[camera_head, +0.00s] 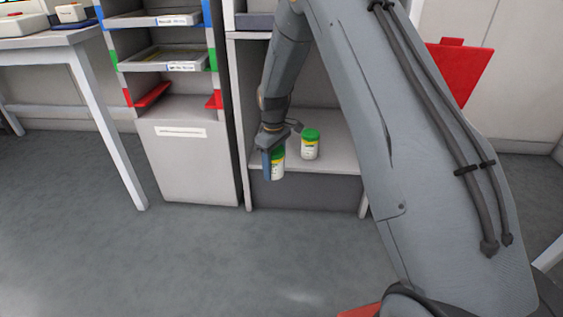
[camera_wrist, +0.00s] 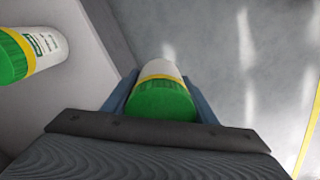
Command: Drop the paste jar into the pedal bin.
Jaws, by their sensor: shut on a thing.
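A paste jar (camera_head: 278,164) with a green lid and a white and yellow body is between the blue-grey fingers of my gripper (camera_head: 272,165). My gripper is shut on it, in front of the low shelf's front edge. In the wrist view the held jar (camera_wrist: 162,92) shows its green lid towards the camera, between the two fingers (camera_wrist: 162,100), with grey floor beyond. I cannot identify a pedal bin for certain. A red slanted shape (camera_head: 463,72) stands behind my arm at the right, partly hidden.
A second, similar jar (camera_head: 311,145) stands upright on the low shelf (camera_head: 343,158); it also shows at the left of the wrist view (camera_wrist: 35,50). A grey rack (camera_head: 190,165) with trays and a white table (camera_head: 112,130) are to the left. The floor in front is clear.

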